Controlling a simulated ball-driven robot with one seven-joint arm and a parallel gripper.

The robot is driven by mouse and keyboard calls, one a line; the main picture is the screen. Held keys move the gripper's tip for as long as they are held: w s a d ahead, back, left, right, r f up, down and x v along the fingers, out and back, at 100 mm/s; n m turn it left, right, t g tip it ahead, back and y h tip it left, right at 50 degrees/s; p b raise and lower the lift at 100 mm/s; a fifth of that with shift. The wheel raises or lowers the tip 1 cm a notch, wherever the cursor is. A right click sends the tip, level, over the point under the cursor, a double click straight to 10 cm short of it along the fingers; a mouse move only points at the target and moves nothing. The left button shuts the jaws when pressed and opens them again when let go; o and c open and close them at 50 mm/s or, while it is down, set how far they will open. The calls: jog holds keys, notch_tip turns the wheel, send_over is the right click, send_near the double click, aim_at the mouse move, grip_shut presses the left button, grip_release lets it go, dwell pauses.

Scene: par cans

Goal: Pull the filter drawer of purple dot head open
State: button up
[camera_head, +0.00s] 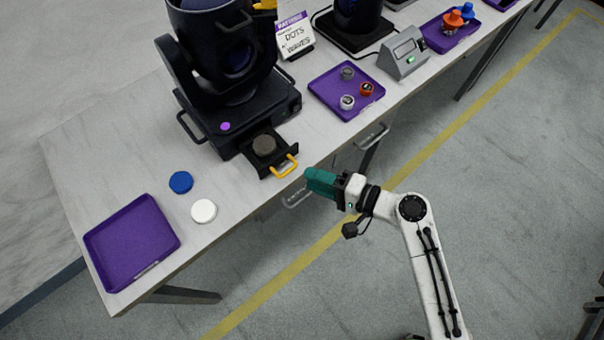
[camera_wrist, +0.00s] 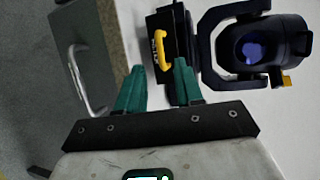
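The purple dot head (camera_head: 225,60) is a black moving-head light on the table, with a purple dot (camera_head: 225,126) on its base. Its filter drawer (camera_head: 250,167) sticks out from the base front and holds a dark grey round disc (camera_head: 264,145). The drawer's yellow handle (camera_head: 285,167) is at its front end. My gripper (camera_head: 308,180), with teal fingers, is just off the table edge, right of the handle and apart from it. In the wrist view my gripper (camera_wrist: 159,66) is open and empty, with the yellow handle (camera_wrist: 161,50) ahead between the fingertips.
A blue cap (camera_head: 181,182) and a white cap (camera_head: 204,211) lie near an empty purple tray (camera_head: 130,240). Another purple tray (camera_head: 325,91) holds small round pieces. A grey device (camera_head: 404,55) and a DOTS/WAVES sign (camera_head: 295,37) stand behind. Metal handles (camera_head: 372,137) project from the table's front.

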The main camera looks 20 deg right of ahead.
jog(key=v, duration=0.5)
jog(key=shift+s+d+b, duration=0.2)
jog(key=shift+s+b, duration=0.1)
jog(key=shift+b, duration=0.05)
jog(key=s+d+f+n+g+h, duration=0.1)
jog(key=s+f+n+g+h, duration=0.3)
jog(key=s+f+n+g, duration=0.25)
jog(key=s+d+r+n+g+h, duration=0.2)
jog(key=s+d+n+g+h, duration=0.2)
jog(key=s+d+h, duration=0.2)
jog(key=shift+s+d, duration=0.9)
jog(key=shift+s, duration=0.25)
